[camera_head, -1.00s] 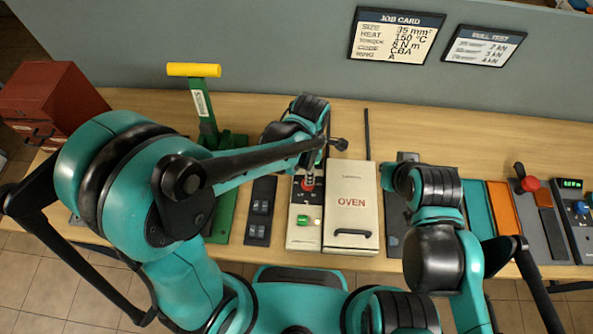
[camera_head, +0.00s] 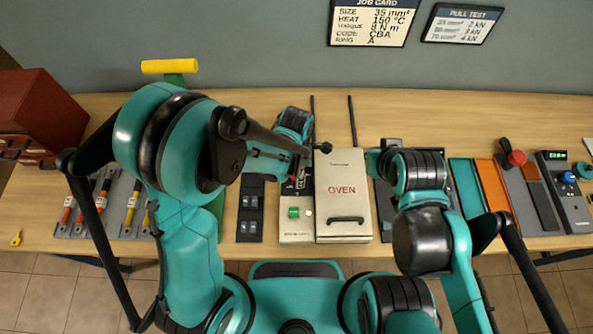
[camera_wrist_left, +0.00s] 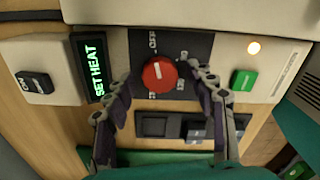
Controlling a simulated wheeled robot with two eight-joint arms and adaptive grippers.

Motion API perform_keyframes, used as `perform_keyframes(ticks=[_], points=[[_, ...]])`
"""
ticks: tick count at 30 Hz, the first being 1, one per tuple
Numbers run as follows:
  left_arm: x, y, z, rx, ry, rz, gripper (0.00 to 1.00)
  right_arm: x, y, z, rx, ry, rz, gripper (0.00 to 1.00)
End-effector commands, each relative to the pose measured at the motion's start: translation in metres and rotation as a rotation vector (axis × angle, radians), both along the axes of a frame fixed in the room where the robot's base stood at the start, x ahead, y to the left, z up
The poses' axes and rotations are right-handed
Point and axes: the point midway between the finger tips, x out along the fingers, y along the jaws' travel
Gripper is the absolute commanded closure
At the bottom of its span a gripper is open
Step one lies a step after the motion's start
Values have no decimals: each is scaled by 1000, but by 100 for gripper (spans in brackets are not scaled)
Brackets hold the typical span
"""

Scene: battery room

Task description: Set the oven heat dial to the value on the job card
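The oven (camera_head: 343,205) is a pale box with a red OVEN label in the head view. Its red dial (camera_wrist_left: 159,74) shows in the left wrist view, a white mark on its face, on a dark plate with small lettering I cannot read. A display (camera_wrist_left: 94,68) reads SET HEAT. My left gripper (camera_wrist_left: 162,86) is open, its fingers on either side of the dial; contact is unclear. In the head view, my left arm hides the dial. The job card (camera_head: 371,22) reads heat 150 °C. My right gripper's fingers are hidden beneath its wrist, right of the oven.
A green button (camera_wrist_left: 244,80) and a lit lamp (camera_wrist_left: 254,47) sit right of the dial in the wrist view; a black ON switch (camera_wrist_left: 35,83) is left. Rocker switches (camera_head: 250,207) stand left of the oven panel. A red toolbox (camera_head: 40,115) is at far left.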

Motion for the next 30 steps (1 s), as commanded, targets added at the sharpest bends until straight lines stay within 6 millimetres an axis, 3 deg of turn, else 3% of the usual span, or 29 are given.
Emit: perform_keyframes(ticks=[1, 6, 19, 30], points=[[0, 0, 0, 0, 0, 0, 55, 0, 0, 0, 0, 0, 0, 100], [0, 0, 0, 0, 0, 0, 94, 0, 0, 0, 0, 0, 0, 100], [0, 0, -1, 0, 0, -68, 94, 0, 0, -4, 0, 0, 0, 100], [0, 0, -1, 0, 0, -355, 94, 0, 0, -19, 0, 0, 0, 100]])
